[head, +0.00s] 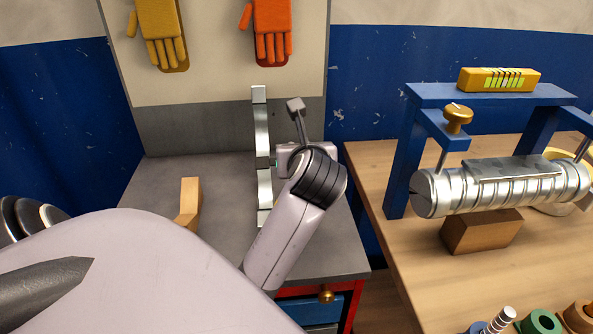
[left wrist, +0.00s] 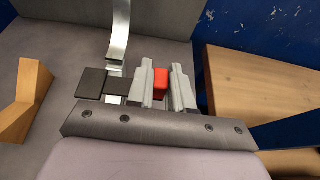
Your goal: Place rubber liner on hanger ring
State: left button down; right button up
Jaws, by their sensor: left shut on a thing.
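A silver curved metal band (head: 262,130), which looks like the hanger ring, stands on the grey top of the bench; it also shows in the left wrist view (left wrist: 120,35). My left gripper (head: 303,152) is beside the band on its right, largely hidden by its wrist in the head view. In the left wrist view its fingers (left wrist: 164,88) are shut on a small red piece (left wrist: 160,82). A dark grey block (left wrist: 92,82) sits left of the fingers, over the band's near end. I cannot tell whether the block and red piece are one thing, or which is the rubber liner.
A wooden angled block (head: 188,203) stands left of the band. On the wooden table (head: 380,160) at right, a blue frame (head: 490,93) stands over a silver spiral duct (head: 505,185) and a brown block (head: 482,231). Gloves (head: 272,30) hang on the back panel.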

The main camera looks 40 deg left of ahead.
pick_arm(q)
notch_tip(320, 180, down, 8)
jog(key=shift+f+b, duration=0.1)
jog(key=shift+b, duration=0.35)
notch_tip(320, 180, down, 4)
jog(key=shift+f+b, duration=0.25)
jog(key=shift+b, duration=0.25)
jog(key=shift+r, duration=0.1)
jog(key=c, duration=1)
grip_release()
